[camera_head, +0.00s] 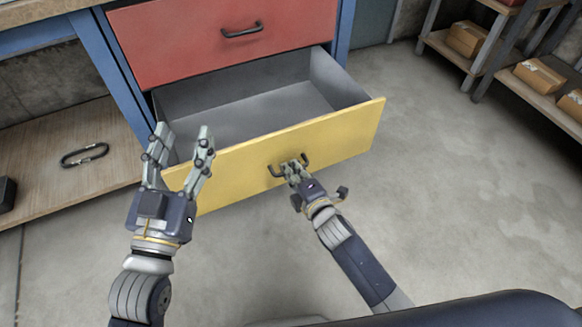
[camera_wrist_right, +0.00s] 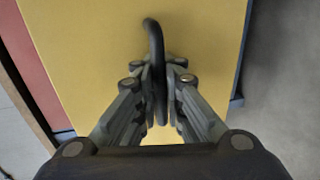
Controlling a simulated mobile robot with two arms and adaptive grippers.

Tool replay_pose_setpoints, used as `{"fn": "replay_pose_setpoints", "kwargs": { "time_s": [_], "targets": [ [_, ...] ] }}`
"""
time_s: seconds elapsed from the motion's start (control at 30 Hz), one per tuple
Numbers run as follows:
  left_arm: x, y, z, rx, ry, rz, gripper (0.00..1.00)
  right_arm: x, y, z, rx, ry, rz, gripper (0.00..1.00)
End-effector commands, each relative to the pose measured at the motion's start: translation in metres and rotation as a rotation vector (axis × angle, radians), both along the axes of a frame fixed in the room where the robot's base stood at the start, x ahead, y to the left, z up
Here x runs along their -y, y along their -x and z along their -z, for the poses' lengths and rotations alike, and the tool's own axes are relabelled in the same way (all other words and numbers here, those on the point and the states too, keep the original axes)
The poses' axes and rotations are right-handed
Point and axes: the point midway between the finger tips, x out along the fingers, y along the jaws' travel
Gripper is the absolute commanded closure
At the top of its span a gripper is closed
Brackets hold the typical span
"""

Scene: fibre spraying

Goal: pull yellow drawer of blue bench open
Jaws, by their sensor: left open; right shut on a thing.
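The yellow drawer (camera_head: 345,137) of the blue bench (camera_head: 104,62) is pulled well out, and its grey inside (camera_head: 290,92) looks empty. Its dark handle (camera_head: 276,172) is on the yellow front. My right gripper (camera_head: 293,166) is at this handle and shut on it. In the right wrist view the handle (camera_wrist_right: 154,40) stands between the fingers of my right gripper (camera_wrist_right: 160,85), against the yellow front (camera_wrist_right: 90,40). My left gripper (camera_head: 180,148) is open and empty, its fingers pointing up in front of the drawer's left end.
A closed red drawer (camera_head: 180,40) with a dark handle is above the yellow one. A black carabiner-like ring (camera_head: 84,156) lies on the wooden lower shelf (camera_head: 60,190) at left. Shelves with cardboard boxes (camera_head: 467,40) stand at right. The floor (camera_head: 450,200) at right is clear.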

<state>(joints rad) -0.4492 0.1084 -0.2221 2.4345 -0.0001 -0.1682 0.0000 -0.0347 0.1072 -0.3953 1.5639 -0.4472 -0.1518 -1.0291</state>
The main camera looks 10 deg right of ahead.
Motion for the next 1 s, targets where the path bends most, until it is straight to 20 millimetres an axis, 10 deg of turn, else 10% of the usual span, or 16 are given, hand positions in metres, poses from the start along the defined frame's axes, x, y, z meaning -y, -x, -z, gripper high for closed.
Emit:
{"fn": "replay_pose_setpoints", "kwargs": {
  "time_s": [0.17,0.27,0.67,1.0],
  "targets": [
    [0.0,0.0,0.0,0.0,0.0,0.0,0.48,0.0,0.0,-0.001,0.003,-0.001,0.0,1.0],
    [0.0,0.0,0.0,0.0,0.0,0.0,0.48,0.0,-0.001,-0.001,0.003,-0.001,0.0,0.83],
    [0.0,0.0,-0.001,0.002,0.001,0.001,0.48,0.001,0.004,0.0,-0.001,0.0,0.0,0.83],
    [0.0,0.0,0.0,0.002,0.0,0.001,0.48,0.018,0.056,-0.012,-0.001,0.001,0.0,0.83]
  ]
}}
